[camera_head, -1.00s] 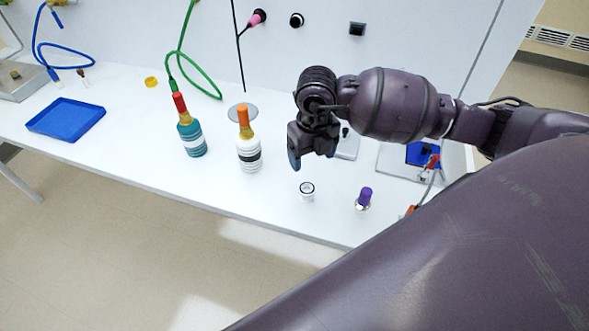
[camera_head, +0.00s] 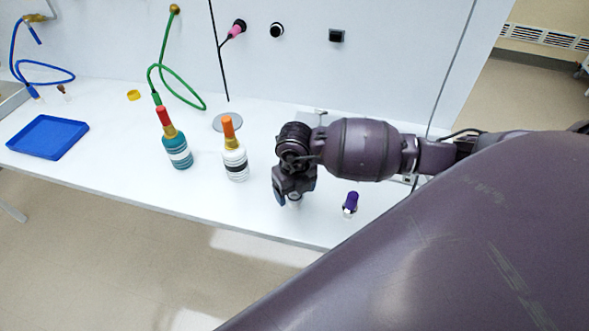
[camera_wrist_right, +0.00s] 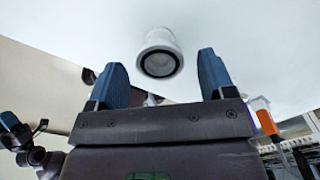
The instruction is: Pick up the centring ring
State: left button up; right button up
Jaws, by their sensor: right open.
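A small white cylindrical piece with a dark ring around its open end, which looks like the centring ring (camera_wrist_right: 160,55), stands on the white bench. In the right wrist view it lies between and just beyond my right gripper's blue fingertips (camera_wrist_right: 160,66), with space on both sides. In the head view my right gripper (camera_head: 286,198) points down over it and hides most of it; only a bit of white (camera_head: 295,204) shows. The right gripper is open and empty.
A purple-capped vial (camera_head: 350,203) stands to the right, near the bench's front edge. A white bottle (camera_head: 235,163) and a teal bottle (camera_head: 178,150) stand to the left. A yellow ring (camera_head: 134,95) and a blue tray (camera_head: 47,137) are farther left.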

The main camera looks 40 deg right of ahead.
jog(key=shift+f, duration=0.35)
jog(key=c, duration=1)
jog(key=shift+c, duration=0.2)
